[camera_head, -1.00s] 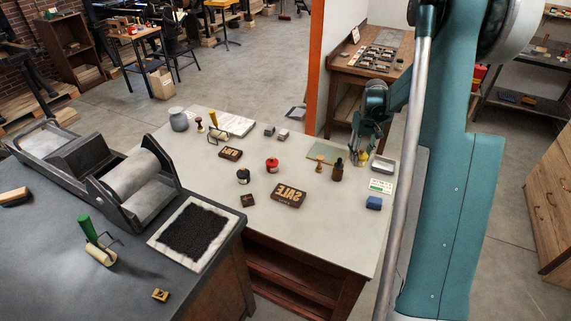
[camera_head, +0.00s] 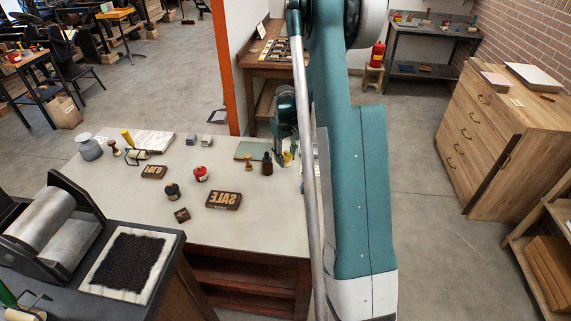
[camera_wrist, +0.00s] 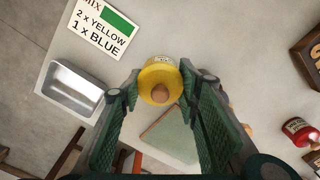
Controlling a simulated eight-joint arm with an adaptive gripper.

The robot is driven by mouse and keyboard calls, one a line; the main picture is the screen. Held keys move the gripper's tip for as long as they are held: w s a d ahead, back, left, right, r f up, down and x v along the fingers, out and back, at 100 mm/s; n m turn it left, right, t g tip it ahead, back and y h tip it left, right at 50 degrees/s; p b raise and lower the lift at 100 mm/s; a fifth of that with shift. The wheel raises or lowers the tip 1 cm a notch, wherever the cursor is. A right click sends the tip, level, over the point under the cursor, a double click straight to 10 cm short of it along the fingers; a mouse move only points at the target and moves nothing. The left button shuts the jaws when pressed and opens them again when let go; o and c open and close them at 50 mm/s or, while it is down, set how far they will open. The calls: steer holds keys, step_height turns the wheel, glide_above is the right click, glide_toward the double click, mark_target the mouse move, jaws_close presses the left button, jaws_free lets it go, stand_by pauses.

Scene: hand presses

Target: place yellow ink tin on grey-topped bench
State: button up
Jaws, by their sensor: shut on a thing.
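My gripper (camera_wrist: 158,95) is shut on the yellow ink tin (camera_wrist: 160,72), which sits between the green-padded fingers in the wrist view. In the head view the tin (camera_head: 288,157) is a small yellow patch at my gripper (camera_head: 287,150), over the right part of a pale grey-topped table (camera_head: 150,203). A bench with a darker grey top (camera_head: 163,290) stands at the lower left, and another dark grey-topped bench (camera_head: 437,34) stands at the back right. I cannot tell from the frames which is the named bench.
The pale table holds a red tin (camera_head: 200,174), a black tin (camera_head: 172,191), a SALE block (camera_head: 224,200) and a brown bottle (camera_head: 267,164). The wrist view shows a metal tray (camera_wrist: 80,88) and a mixing card (camera_wrist: 100,25). A wooden drawer chest (camera_head: 480,140) stands right; floor between is clear.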

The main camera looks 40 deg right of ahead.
mark_target(286, 163)
steer(key=shift+f, duration=1.85)
steer(key=shift+f+b, duration=0.2)
steer(key=shift+b, duration=0.15)
steer(key=o, duration=0.8)
steer(key=shift+c, duration=0.2)
steer(key=shift+r, duration=0.15)
step_height(286, 163, up, 12)
steer(key=shift+r+p, duration=0.1)
steer(key=shift+p, duration=0.65)
steer(key=shift+a, duration=0.1)
